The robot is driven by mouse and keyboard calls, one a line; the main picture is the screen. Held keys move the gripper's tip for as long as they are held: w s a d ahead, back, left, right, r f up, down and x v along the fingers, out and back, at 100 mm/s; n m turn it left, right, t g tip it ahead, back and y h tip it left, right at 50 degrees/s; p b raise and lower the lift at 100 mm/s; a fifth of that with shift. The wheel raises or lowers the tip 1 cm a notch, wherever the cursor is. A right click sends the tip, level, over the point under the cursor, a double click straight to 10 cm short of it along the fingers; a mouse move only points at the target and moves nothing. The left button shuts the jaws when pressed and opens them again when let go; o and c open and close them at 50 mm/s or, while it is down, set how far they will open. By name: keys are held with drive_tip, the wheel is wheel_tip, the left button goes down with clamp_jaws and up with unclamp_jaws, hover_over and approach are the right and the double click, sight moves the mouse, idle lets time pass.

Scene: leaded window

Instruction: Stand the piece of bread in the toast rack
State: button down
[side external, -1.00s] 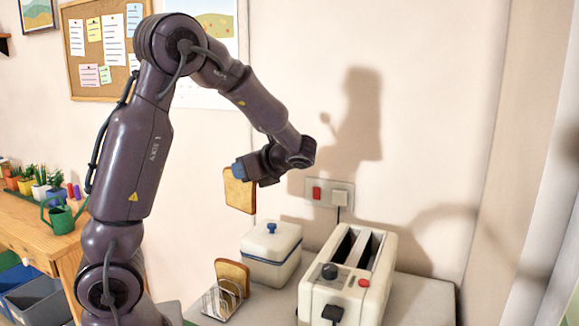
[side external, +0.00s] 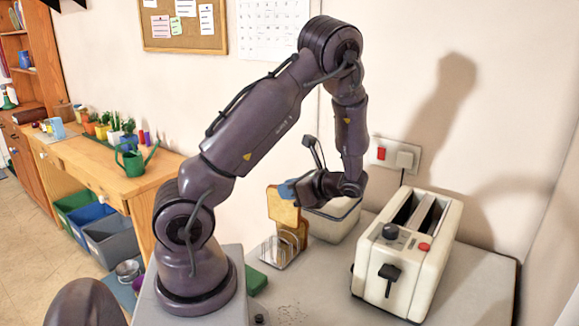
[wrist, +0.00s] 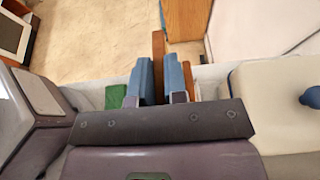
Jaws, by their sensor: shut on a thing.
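My gripper (side external: 285,190) is shut on a piece of bread (side external: 283,208), which hangs upright below the blue fingers. In the wrist view, the blue fingers (wrist: 159,82) have the bread's brown edge (wrist: 158,50) between them. The wire toast rack (side external: 274,254) stands on the worktop just below the held bread. Another slice (side external: 300,230) stands upright at the rack's far side. The held bread overlaps the rack and that slice in the side view, so I cannot tell whether its lower edge is between the wires or above them.
A white toaster (side external: 408,262) is at right. A green block (side external: 256,280) lies left of the rack. The worktop's front (side external: 310,290) is mostly clear.

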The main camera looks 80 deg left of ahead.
drive_tip(key=shift+f, duration=4.1)
drive_tip(key=c, duration=1.1)
unclamp_jaws()
